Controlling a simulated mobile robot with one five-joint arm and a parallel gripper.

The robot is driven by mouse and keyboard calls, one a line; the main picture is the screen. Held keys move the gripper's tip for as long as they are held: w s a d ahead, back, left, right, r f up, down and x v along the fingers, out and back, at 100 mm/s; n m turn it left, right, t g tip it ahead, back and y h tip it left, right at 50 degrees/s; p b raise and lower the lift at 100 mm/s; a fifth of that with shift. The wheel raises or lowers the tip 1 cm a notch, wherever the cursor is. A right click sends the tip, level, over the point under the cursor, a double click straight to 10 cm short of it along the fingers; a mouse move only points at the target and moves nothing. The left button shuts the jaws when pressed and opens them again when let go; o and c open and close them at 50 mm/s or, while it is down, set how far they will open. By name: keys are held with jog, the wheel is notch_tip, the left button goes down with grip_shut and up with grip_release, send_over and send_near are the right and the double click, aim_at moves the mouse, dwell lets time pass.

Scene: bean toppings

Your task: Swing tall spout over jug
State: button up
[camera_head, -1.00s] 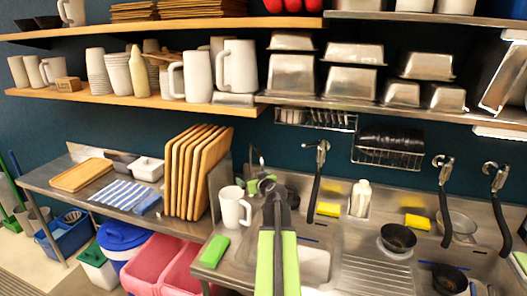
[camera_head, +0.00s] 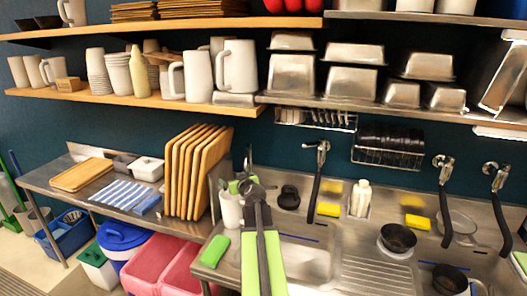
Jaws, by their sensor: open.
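A white jug (camera_head: 231,212) stands upright on the left end of the steel sink counter, left of the sink basin. My gripper (camera_head: 242,184), with green fingers, is open at the jug's upper part and hides some of its rim and right side. I cannot tell whether it touches the jug. A thin dark upright (camera_head: 248,156), perhaps the tall spout, shows just behind my gripper; its lower part is hidden. A tap with a long black spout (camera_head: 315,190) hangs on the wall to the right, apart from the jug.
A green sponge (camera_head: 214,251) lies in front of the jug. Wooden boards (camera_head: 190,170) stand to the left. A small dark cup-like thing (camera_head: 289,196), a white bottle (camera_head: 361,198) and yellow sponges (camera_head: 328,209) sit along the back. A dark bowl (camera_head: 398,238) is farther right.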

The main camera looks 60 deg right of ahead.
jog(key=shift+w+a, duration=1.05)
jog(key=shift+w, duration=0.1)
jog(key=shift+w+a, duration=0.25)
jog(key=shift+w, duration=0.35)
jog(key=shift+w+a, duration=0.2)
jog(key=shift+w, duration=0.4)
